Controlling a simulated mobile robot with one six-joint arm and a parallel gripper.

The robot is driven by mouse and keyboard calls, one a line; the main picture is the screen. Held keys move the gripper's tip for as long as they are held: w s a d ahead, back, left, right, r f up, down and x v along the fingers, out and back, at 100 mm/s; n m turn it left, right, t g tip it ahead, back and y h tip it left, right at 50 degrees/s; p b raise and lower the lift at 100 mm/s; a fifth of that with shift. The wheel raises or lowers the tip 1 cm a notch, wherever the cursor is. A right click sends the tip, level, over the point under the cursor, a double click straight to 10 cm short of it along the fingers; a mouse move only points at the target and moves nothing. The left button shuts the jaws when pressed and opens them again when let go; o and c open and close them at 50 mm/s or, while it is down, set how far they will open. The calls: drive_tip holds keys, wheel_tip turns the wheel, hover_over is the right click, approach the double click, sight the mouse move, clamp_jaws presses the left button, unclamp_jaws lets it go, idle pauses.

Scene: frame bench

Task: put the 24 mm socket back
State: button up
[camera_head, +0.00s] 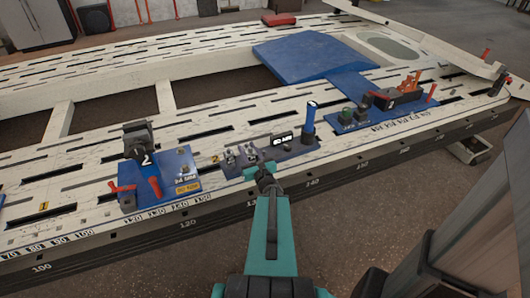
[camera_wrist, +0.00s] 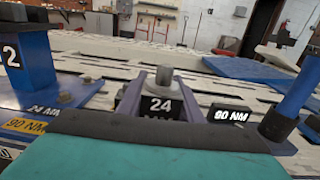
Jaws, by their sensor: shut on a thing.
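The 24 mm socket (camera_wrist: 163,107) shows in the wrist view as a dark piece marked "24 MM", with a grey metal stub above it. In the head view the gripper is at the front edge of a dark grey socket rack (camera_head: 292,154) on the bench. Small grey posts (camera_head: 250,151) stand on the rack's left part. I cannot tell whether the socket touches the rack or a post.
A blue upright handle (camera_head: 310,118) and a "90 NM" tag (camera_head: 283,138) are at the rack's right. A blue plate (camera_head: 178,185) with a post marked 2 and red pieces lies left. A blue panel (camera_head: 300,55) lies behind. The slotted white bench (camera_head: 210,110) is clear behind the rack.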

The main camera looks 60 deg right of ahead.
drive_tip(key=shift+s+d, duration=0.2)
drive_tip(key=shift+s, duration=0.2)
drive_tip(key=shift+f, duration=0.1)
drive_tip(key=shift+d+b, duration=0.1)
drive_tip(key=shift+b, duration=0.2)
drive_tip(key=w+d+f+b, duration=0.1)
drive_tip(key=w+d+b, duration=0.3)
drive_tip(key=d+b, duration=1.1)
drive_tip(key=shift+f, duration=0.15)
idle(0.9)
drive_tip(key=shift+f+b, duration=1.05)
drive_tip(key=shift+f, duration=0.7)
